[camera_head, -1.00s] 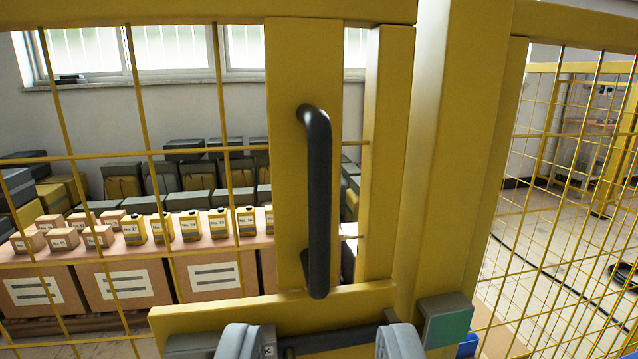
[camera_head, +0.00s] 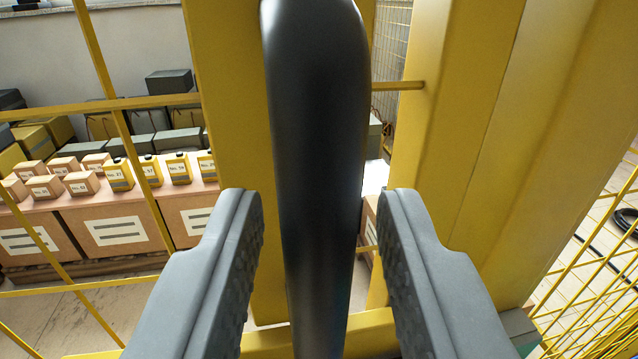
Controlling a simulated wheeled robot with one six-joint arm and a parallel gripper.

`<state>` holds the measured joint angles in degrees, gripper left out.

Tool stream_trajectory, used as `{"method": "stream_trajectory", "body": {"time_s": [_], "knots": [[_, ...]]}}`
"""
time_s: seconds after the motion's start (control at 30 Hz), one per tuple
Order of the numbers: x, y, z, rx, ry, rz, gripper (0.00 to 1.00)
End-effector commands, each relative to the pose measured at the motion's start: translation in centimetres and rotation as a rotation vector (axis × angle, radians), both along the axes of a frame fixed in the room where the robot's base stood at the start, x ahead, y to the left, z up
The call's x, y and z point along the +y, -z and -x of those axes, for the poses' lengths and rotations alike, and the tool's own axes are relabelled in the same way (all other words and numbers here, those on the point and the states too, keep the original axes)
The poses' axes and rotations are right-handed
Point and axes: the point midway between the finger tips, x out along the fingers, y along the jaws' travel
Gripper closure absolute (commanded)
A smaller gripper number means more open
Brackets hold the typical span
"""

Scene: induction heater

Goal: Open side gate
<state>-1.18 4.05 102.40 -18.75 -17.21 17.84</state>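The side gate shows as a yellow frame with wire mesh; its upright plate (camera_head: 222,110) carries a black vertical bar handle (camera_head: 318,150). The handle fills the middle of the view, very close to the camera. My gripper (camera_head: 318,215) is open, with one grey finger on each side of the handle. A gap shows between each finger and the handle, so neither visibly touches it. The lower end of the handle is out of view. A yellow post (camera_head: 540,130) stands to the right of the gate plate.
More yellow mesh (camera_head: 600,290) is at the lower right.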

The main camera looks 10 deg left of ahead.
Motion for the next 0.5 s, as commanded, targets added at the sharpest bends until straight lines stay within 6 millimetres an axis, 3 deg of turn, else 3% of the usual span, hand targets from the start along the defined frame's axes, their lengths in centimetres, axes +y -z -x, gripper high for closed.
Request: {"method": "stream_trajectory", "body": {"time_s": [0.37, 0.5], "knots": [[0.06, -0.02, -0.32, 0.000, 0.000, 0.000, 0.70], [0.06, -0.02, -0.32, 0.000, 0.000, 0.000, 0.97]]}}
